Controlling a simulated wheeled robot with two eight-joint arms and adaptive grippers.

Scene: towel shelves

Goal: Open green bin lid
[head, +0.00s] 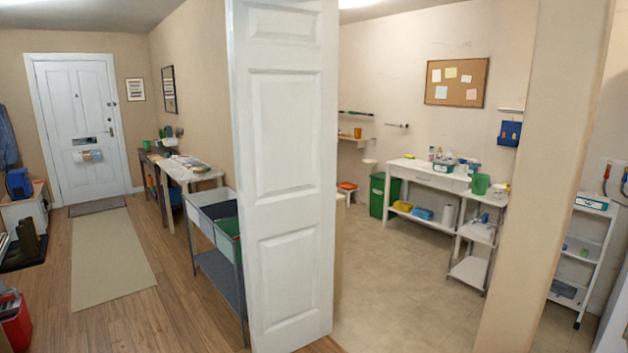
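A green bin (383,195) stands on the tiled floor of the room at the right, against the back wall, just left of the white bench. It is far from me and small in view. Its top looks covered, but I cannot make out the lid clearly. Neither of my grippers shows in the head view.
An open white door (287,180) stands close in front, mid-view. A beige wall edge (550,170) is to its right, with tiled floor (400,285) between. A white bench (432,180) is beside the bin. A metal cart (218,262) stands left of the door.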

